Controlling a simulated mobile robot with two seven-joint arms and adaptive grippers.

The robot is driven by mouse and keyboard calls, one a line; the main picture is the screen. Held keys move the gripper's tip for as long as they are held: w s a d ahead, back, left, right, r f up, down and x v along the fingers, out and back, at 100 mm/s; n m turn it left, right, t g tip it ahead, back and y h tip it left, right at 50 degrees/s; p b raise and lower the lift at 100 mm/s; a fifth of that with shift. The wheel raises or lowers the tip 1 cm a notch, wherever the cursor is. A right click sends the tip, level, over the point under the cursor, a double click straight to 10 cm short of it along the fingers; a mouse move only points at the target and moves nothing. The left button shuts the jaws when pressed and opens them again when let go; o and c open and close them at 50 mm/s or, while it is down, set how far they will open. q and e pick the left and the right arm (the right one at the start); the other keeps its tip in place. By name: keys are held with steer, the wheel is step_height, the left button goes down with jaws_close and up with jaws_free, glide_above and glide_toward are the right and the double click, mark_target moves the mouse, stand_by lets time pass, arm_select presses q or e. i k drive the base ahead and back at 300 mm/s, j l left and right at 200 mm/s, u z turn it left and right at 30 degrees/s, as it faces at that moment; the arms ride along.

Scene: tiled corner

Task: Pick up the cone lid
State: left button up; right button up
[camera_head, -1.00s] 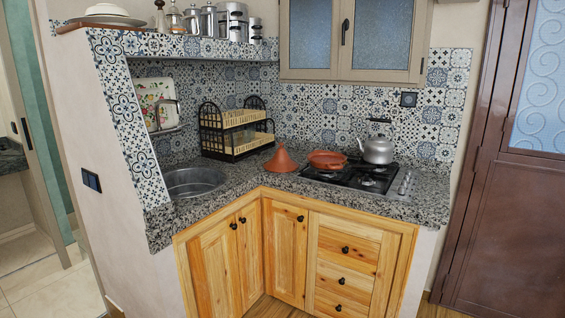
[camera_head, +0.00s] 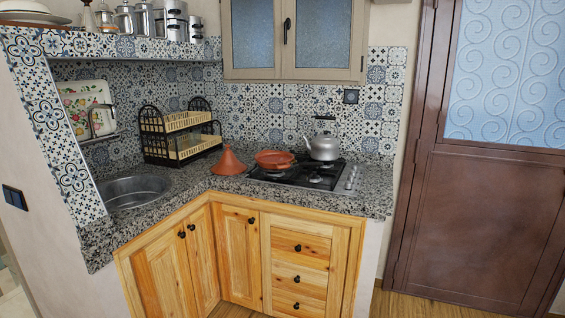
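The cone lid (camera_head: 229,162) is terracotta-coloured with a pointed top. It stands upright on the speckled granite counter (camera_head: 206,184) in the corner, left of the stove. A shallow terracotta dish (camera_head: 275,159) sits on the stove just to its right. Neither of my grippers shows in the head view. Nothing hides the cone lid.
A silver kettle (camera_head: 322,147) stands on the gas stove (camera_head: 300,175). A two-tier dish rack (camera_head: 180,138) is behind and left of the lid, and a round sink (camera_head: 135,191) is farther left. Wooden cabinets (camera_head: 239,255) front the counter. Wooden floor shows at the bottom right.

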mark_target(228, 164)
steer(key=i+z, duration=0.5)
steer(key=i+j+z, duration=0.25)
steer(key=i+z, duration=0.25)
